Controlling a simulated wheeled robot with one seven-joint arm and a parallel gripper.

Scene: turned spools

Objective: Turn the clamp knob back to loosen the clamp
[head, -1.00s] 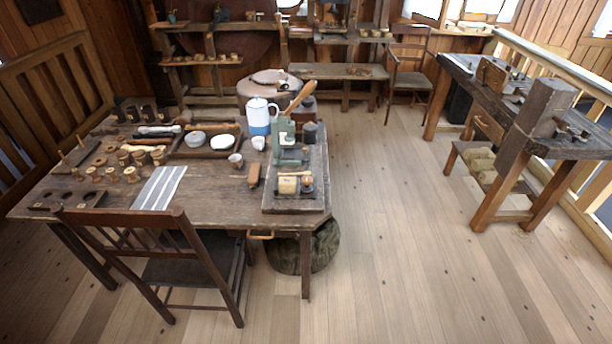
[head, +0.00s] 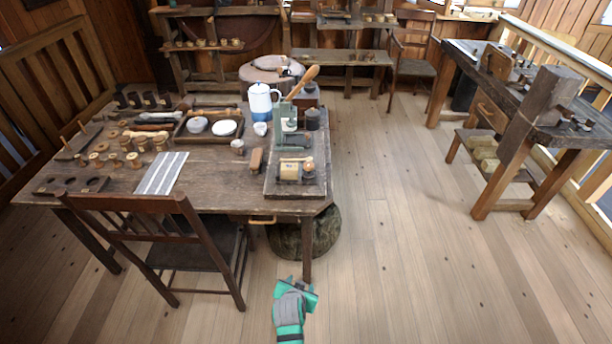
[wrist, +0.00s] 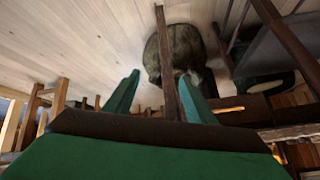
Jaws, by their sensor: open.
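A green press-like device with a wooden lever (head: 301,82) stands on a dark board (head: 285,190) at the right end of the table. At its front, a pale cylinder (head: 290,172) lies beside a small brown round part (head: 308,170); I cannot tell whether this is the clamp knob. My green gripper (head: 296,282) is low in front of the table's right front leg, well short of the device. In the wrist view, its two fingers (wrist: 160,92) are apart and empty, with the table leg (wrist: 167,60) showing beyond them. The clamp is not identifiable there.
A dark round bundle (head: 300,238) sits underneath.

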